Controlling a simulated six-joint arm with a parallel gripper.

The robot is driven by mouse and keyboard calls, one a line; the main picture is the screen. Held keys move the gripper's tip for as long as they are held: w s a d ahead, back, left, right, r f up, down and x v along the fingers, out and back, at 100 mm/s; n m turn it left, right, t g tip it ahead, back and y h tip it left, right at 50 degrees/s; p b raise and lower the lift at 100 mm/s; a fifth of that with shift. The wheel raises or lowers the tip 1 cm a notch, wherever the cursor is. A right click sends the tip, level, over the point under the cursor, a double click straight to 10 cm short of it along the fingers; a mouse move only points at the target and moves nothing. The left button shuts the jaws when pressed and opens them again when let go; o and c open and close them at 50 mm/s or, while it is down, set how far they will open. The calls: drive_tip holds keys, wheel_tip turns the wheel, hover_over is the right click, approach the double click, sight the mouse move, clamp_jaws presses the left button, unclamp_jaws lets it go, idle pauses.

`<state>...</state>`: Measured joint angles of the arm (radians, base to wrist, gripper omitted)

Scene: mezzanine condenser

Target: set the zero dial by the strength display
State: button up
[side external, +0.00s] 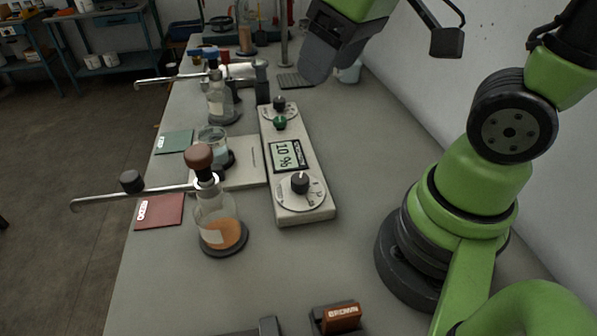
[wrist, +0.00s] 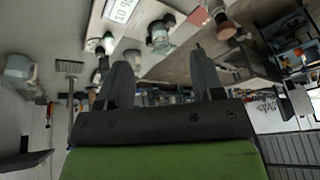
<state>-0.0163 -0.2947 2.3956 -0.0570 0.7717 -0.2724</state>
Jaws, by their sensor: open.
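A pale control box (side external: 318,205) lies on the bench in the side view. Its display (side external: 286,155) reads 10 %. A large black dial (side external: 300,183) on a round white scale is at the near end. A smaller dark knob (side external: 279,103) on another scale is at the far end, beside a green knob (side external: 280,122). I cannot read which dial is marked zero. The display also shows at the top of the wrist view (wrist: 122,9). My gripper (side external: 314,68) is above and beyond the box's far end, touching nothing. In the wrist view its fingers (wrist: 161,72) are apart and empty.
A flask with orange contents (side external: 222,232) and a brown stopper stands left of the box, a metal rod beside it. Another flask (side external: 218,103) and a beaker (side external: 212,140) stand farther back. A block labelled BROWN (side external: 341,318) is in front. The bench right of the box is clear.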

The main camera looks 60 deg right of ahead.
sight(301, 178)
drive_tip(key=w+f+n+g, duration=0.1)
drive_tip(key=f+n, duration=0.1)
drive_tip(key=f, duration=0.2)
drive_tip(key=w+f+n+g, duration=0.1)
drive_tip(key=w+f+n, duration=0.1)
drive_tip(key=f, duration=0.2)
drive_tip(key=w+f+n+g+h, duration=0.1)
drive_tip(key=f+n+g, duration=0.1)
drive_tip(key=f, duration=0.2)
drive_tip(key=shift+w+d+f+n, duration=0.3)
drive_tip(key=shift+d+f+n, duration=0.05)
drive_tip(key=shift+d+n, duration=0.05)
wheel_tip(301, 178, down, 10)
drive_tip(key=shift+r, duration=0.1)
drive_tip(key=c, duration=0.9)
